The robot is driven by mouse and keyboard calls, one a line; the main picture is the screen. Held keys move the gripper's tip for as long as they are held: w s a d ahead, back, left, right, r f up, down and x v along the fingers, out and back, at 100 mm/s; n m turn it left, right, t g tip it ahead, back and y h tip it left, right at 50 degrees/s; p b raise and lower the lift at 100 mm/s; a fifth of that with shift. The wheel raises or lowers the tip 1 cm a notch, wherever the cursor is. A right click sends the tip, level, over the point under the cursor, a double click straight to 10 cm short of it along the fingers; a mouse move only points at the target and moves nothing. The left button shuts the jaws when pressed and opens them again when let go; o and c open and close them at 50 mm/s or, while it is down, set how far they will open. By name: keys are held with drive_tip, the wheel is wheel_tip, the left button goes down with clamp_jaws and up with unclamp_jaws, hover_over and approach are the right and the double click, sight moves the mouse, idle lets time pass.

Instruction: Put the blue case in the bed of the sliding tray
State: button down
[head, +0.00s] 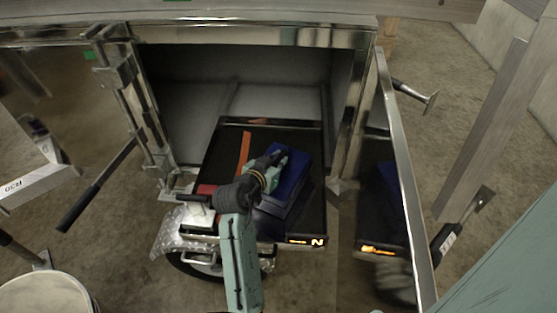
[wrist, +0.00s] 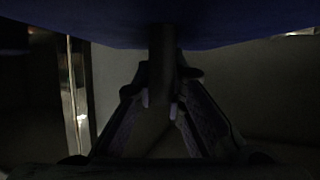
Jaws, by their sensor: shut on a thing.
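The blue case (head: 292,178) is over the right part of the black sliding tray (head: 226,142), which is pulled out of the trailer compartment. My gripper (head: 278,157) is at the case's upper side in the head view. In the wrist view the fingers (wrist: 161,92) are closed around a dark upright part, seemingly the handle, under the blue case surface (wrist: 220,22) along the top edge. I cannot tell whether the case touches the tray bed. My gripper and arm hide part of the case's left side.
An orange strip (head: 245,148) lies on the tray's left part, with a red item (head: 206,189) near its front left. The open door (head: 402,160) stands close on the right and mirrors the tray. A white bucket (head: 45,298) is at lower left.

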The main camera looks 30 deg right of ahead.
drive_tip(key=shift+r, duration=0.15)
drive_tip(key=c, duration=1.7)
unclamp_jaws()
drive_tip(key=shift+o, duration=0.2)
drive_tip(key=shift+a, duration=0.1)
drive_tip(key=b+v, duration=0.2)
drive_tip(key=v, duration=0.9)
drive_tip(key=shift+s+a, duration=0.2)
drive_tip(key=shift+a, duration=0.15)
drive_tip(key=shift+r, duration=0.1)
